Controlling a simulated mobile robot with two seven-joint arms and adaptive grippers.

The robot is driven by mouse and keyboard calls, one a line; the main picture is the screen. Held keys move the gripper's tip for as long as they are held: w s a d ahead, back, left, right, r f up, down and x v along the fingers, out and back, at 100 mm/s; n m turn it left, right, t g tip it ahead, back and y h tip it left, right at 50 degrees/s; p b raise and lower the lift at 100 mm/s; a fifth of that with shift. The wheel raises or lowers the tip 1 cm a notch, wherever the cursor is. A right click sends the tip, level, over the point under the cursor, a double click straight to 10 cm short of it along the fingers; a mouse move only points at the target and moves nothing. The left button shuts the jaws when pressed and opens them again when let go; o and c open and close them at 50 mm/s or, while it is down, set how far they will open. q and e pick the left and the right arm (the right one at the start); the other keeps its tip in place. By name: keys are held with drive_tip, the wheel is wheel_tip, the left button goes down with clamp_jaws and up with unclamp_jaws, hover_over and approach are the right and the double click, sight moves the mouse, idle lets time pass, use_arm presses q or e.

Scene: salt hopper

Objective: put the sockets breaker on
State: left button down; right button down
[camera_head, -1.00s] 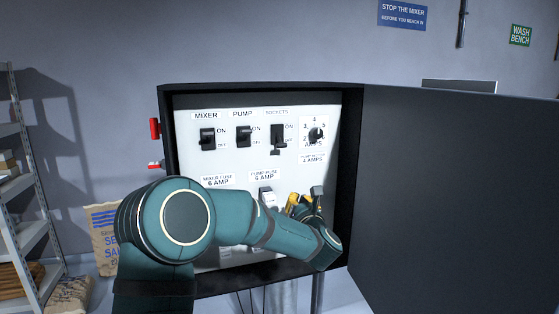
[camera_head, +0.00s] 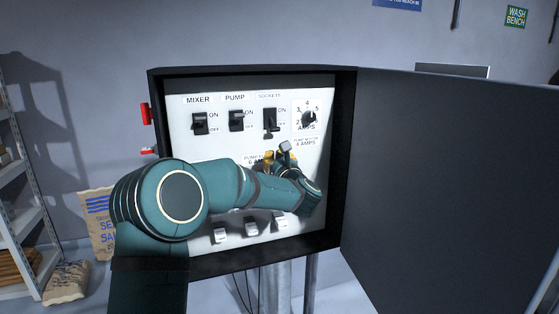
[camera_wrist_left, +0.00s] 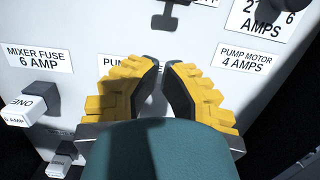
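The sockets breaker (camera_head: 269,122) is a black switch at the top of the white panel, under the SOCKETS label. Its lever hangs down, at the OFF end. In the left wrist view the black lever (camera_wrist_left: 165,18) shows at the top edge, just beyond the fingertips and apart from them. My left gripper (camera_head: 276,158) is in front of the panel, below the sockets breaker. My right gripper is out of view.
The mixer breaker (camera_head: 200,123) and pump breaker (camera_head: 236,121) are to the left, an amps dial (camera_head: 309,118) to the right. Fuse holders (camera_head: 251,228) sit low on the panel. The open cabinet door (camera_head: 450,180) stands at right. A red handle (camera_head: 146,113) is on the cabinet's left side.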

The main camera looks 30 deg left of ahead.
sight(268, 144)
use_arm(q)
drive_tip(key=x, duration=0.5)
drive_tip(key=shift+d+r+p, duration=0.1)
drive_tip(key=shift+r+p, duration=0.1)
drive_tip(key=shift+p, duration=0.15)
drive_tip(key=r, duration=0.1)
drive_tip(key=s+d+r, duration=0.1)
drive_tip(key=shift+s+d+r, duration=0.2)
drive_tip(key=shift+r, duration=0.3)
drive_tip(key=shift+d+r+h+p, duration=0.15)
drive_tip(key=shift+h+p, duration=0.15)
drive_tip(key=shift+p, duration=0.1)
drive_tip(key=shift+s+d+r, duration=0.1)
drive_tip(key=shift+s, duration=0.05)
